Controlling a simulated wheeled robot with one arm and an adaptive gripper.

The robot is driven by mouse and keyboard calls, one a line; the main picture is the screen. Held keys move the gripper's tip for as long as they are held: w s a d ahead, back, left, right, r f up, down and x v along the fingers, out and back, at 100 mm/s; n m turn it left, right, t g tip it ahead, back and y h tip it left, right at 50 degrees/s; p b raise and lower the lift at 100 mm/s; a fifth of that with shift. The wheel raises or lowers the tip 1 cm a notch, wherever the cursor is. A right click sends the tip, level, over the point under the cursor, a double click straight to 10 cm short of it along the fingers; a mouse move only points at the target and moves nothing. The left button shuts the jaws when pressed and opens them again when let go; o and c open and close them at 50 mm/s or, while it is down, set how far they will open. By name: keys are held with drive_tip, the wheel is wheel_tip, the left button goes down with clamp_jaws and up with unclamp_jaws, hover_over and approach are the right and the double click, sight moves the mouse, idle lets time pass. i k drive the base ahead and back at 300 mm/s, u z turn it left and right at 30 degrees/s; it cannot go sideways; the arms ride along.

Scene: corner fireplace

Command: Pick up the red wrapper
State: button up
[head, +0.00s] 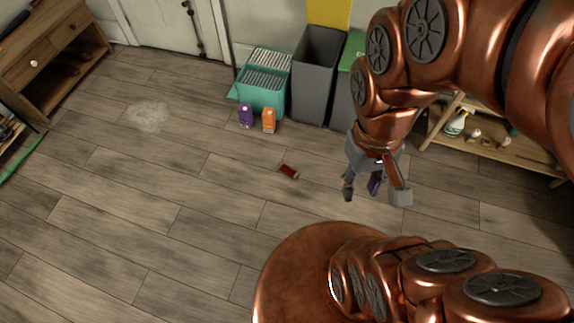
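The red wrapper (288,171) is a small dark red packet lying flat on the wooden floor, near the middle of the head view. My gripper (374,190) hangs to the right of the wrapper with its grey fingers spread and pointing down. No object shows between the fingers. The gripper is apart from the wrapper, and its height above the floor is hard to tell.
Purple carton (246,116) and orange carton (268,119) stand behind the wrapper, before a teal crate (262,103) and grey bin (315,85). A wooden shelf (500,152) is at right, a wooden cabinet (48,45) at far left. Floor around the wrapper is clear.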

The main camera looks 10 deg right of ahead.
sight(293, 173)
drive_tip(key=k, duration=0.6)
drive_tip(key=u, duration=0.6)
drive_tip(key=i, duration=1.3)
drive_tip(key=z, duration=0.25)
